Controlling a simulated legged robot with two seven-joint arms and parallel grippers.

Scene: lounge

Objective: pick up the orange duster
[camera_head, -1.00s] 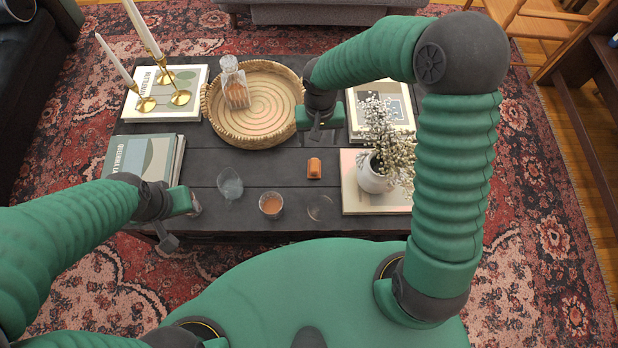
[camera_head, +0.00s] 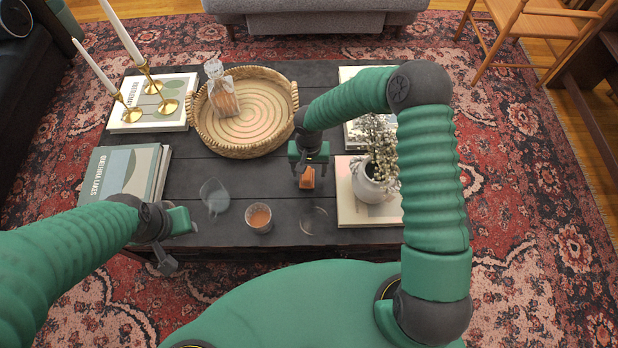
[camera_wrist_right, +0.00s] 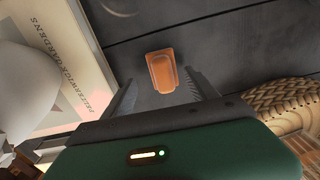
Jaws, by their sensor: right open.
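The orange duster (camera_head: 307,178) is a small orange block lying on the dark plank table (camera_head: 270,178). My right gripper (camera_head: 308,170) is open right over it in the head view and hides part of it. In the right wrist view the duster (camera_wrist_right: 162,71) lies between and just beyond the two dark fingers (camera_wrist_right: 160,95), apart from both. My left gripper (camera_head: 170,240) is at the table's front left edge, away from the duster; whether its jaws are open is not clear.
A white flower vase (camera_head: 368,185) stands on a book (camera_head: 350,212) right of the duster. A glass of amber drink (camera_head: 259,218), an empty glass (camera_head: 314,221) and a clear glass piece (camera_head: 215,197) stand in front. A wicker tray (camera_head: 206,143) with a decanter (camera_head: 222,95) is behind left.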

